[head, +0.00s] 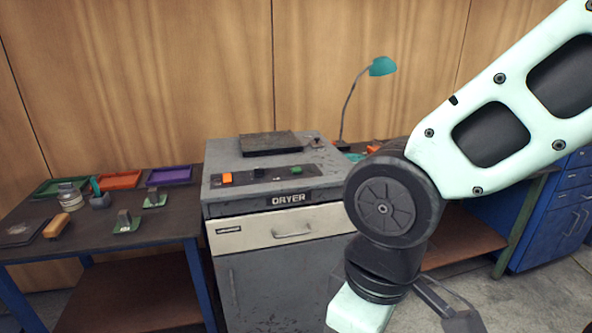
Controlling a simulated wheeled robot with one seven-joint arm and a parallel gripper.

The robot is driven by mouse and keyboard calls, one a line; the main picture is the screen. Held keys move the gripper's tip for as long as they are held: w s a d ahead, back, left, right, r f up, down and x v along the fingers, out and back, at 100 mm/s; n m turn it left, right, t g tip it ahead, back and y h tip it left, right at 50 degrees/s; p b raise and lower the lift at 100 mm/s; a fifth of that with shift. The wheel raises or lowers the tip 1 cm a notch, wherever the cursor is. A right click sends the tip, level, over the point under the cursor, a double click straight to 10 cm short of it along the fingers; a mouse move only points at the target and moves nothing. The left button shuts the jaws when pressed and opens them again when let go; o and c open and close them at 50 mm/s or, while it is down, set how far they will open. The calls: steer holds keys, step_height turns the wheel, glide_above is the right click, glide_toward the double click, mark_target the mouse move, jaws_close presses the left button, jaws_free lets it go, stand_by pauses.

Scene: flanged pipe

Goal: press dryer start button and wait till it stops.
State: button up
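The grey dryer (270,280), labelled DRYER on its front edge, stands in the middle of the head view. Its top panel has an orange button (227,178) on the left and a green button (296,170) on the right. A small dark knob (259,173) sits between them. Small marks by the buttons are too small to read. A dark raised plate (270,143) lies at the back of the dryer top. My arm comes in from the upper right and bends down in front of the dryer's right side. My gripper is not visible.
A left table (100,240) holds green, orange and purple trays (169,176), a glass jar (69,197), stamp-like tools (126,221) and a wooden-handled roller (56,225). A teal lamp (382,67) stands behind right. A blue cabinet (560,225) is far right. Space above the buttons is clear.

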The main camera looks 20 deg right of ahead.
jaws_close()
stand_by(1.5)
